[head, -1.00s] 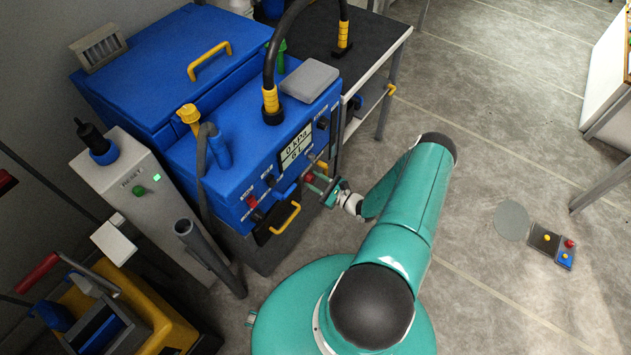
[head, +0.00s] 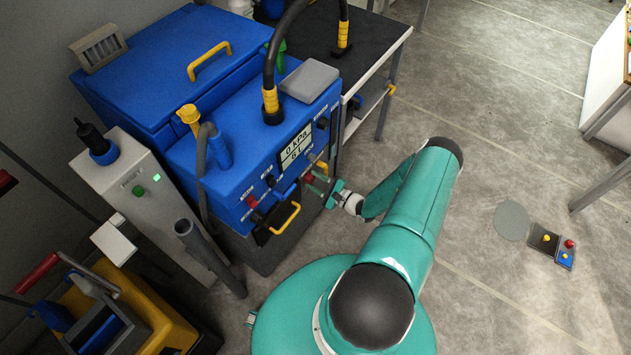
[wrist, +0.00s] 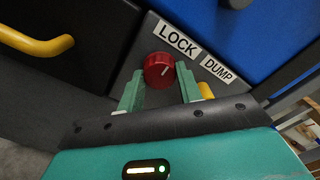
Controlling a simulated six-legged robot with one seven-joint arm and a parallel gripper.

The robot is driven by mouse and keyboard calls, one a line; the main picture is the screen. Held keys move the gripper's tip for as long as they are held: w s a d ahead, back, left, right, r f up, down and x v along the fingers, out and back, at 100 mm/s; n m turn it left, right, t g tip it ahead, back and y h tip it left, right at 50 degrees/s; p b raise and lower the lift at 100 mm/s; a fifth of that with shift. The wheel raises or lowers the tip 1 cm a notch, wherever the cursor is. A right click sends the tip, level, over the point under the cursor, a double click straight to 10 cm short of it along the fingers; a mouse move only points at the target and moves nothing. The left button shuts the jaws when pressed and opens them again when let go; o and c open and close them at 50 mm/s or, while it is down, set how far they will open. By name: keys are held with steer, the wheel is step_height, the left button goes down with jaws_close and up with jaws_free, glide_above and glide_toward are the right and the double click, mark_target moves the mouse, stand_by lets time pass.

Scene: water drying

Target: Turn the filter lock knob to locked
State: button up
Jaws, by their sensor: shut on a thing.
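The red filter lock knob (wrist: 159,70) is on a dark panel of the blue machine, with a short white mark pointing up and to the right in the wrist view. A white LOCK label (wrist: 178,39) is above and right of it, and a DUMP label (wrist: 217,69) is further right. My gripper (wrist: 159,78) has its two green fingers on either side of the knob, shut on it. In the head view my gripper (head: 318,187) is at the machine's front right corner, where the fingers partly hide the knob.
The blue machine (head: 240,185) has a display, switches and a yellow drawer handle (head: 285,218) left of my gripper. In the wrist view a yellow handle (wrist: 40,44) is at upper left and a yellow part (wrist: 205,91) beside the right finger.

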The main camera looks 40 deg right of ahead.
steer(key=o, duration=1)
steer(key=v, duration=1.4)
